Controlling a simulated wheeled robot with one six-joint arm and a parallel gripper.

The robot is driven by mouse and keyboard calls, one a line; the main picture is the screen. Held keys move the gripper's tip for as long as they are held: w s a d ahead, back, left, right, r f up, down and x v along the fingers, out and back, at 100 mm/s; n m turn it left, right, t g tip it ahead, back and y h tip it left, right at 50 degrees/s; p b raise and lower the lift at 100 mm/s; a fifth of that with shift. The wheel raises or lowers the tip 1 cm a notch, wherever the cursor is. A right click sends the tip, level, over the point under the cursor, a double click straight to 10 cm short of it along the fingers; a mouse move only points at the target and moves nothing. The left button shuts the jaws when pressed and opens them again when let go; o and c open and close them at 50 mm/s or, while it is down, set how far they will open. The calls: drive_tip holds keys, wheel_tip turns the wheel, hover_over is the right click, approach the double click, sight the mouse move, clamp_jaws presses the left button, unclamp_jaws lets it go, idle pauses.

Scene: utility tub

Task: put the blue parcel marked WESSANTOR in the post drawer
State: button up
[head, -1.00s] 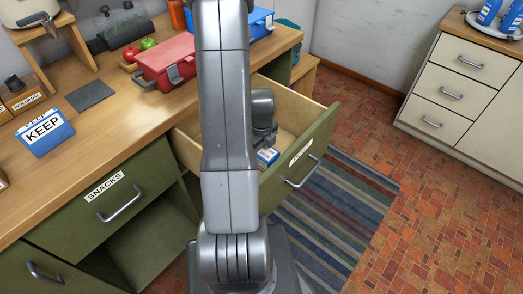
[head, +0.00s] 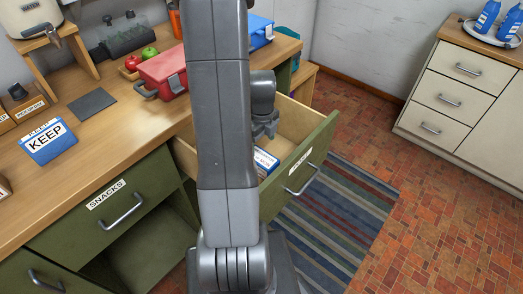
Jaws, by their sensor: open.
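The green-fronted drawer (head: 318,150) is pulled open beyond the counter, with a white label on its front too small to read surely. A blue and white parcel (head: 266,160) lies inside it, partly hidden by my arm; its lettering is too small to read. My gripper (head: 265,137) is open and empty, just above the parcel and apart from it as far as I can see. The fingertips are partly hidden behind my arm.
A blue box marked KEEP (head: 47,141) stands on the wooden counter (head: 115,140). A red case (head: 158,74) and a blue case (head: 260,32) sit further back. The snacks drawer (head: 105,205) is at front left. A striped rug (head: 335,215) lies below the open drawer.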

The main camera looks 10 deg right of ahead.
sight(262, 157)
wheel_tip(262, 157, up, 4)
drive_tip(key=shift+f, duration=0.15)
drive_tip(key=shift+c, duration=0.5)
idle(0.8)
